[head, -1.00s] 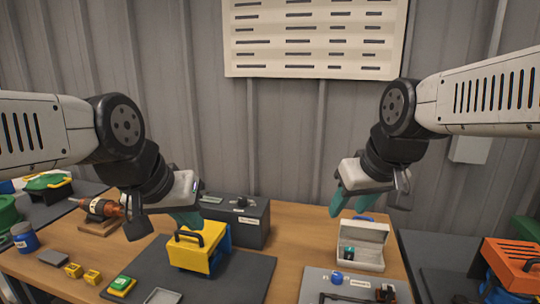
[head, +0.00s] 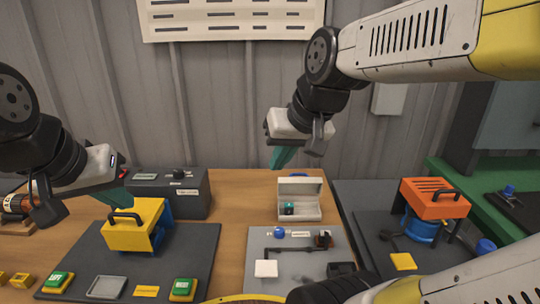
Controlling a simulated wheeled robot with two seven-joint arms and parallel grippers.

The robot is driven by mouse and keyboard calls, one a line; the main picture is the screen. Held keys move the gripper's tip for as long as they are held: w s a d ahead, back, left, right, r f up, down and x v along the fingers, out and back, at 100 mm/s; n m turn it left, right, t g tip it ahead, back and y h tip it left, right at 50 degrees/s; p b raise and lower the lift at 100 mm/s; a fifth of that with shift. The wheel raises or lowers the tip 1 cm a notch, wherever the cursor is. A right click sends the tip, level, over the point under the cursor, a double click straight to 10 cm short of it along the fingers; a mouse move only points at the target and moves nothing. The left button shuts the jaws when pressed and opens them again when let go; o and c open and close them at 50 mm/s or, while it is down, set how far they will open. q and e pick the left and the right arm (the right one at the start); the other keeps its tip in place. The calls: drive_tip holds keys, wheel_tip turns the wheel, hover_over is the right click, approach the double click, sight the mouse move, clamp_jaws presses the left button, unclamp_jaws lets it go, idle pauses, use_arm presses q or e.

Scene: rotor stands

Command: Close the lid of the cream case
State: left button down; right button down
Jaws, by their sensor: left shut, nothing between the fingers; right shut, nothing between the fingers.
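The cream case (head: 298,208) stands on the wooden table right of the middle, with its lid (head: 300,186) raised at the back. A small teal and dark item (head: 289,208) sits inside it. My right gripper (head: 280,158) is shut and empty, above and a little left of the raised lid, apart from it. My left gripper (head: 122,197) is shut and empty at the left, beside the dark grey box and above the yellow box's handle area.
A yellow box (head: 133,228) with a black handle stands on a dark mat (head: 195,245). A dark grey box (head: 185,195) is behind it. A grey board (head: 258,245) with small parts lies before the case. An orange-topped unit (head: 436,200) stands right.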

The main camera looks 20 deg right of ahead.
drive_tip(key=w+d+f+m+g+h, duration=0.1)
drive_tip(key=w+d, duration=0.3)
drive_tip(key=w, duration=0.5)
drive_tip(key=w+d+f+m, duration=0.1)
drive_tip(key=w+d, duration=0.3)
drive_tip(key=w, duration=0.5)
drive_tip(key=w+d+f+m+g+h, duration=0.1)
drive_tip(key=w+d+f+h, duration=0.1)
drive_tip(key=w+d+f, duration=0.9)
wheel_tip(320, 180, down, 8)
drive_tip(key=a, duration=0.2)
drive_tip(key=shift+w+f, duration=0.2)
drive_tip(key=shift+w, duration=0.05)
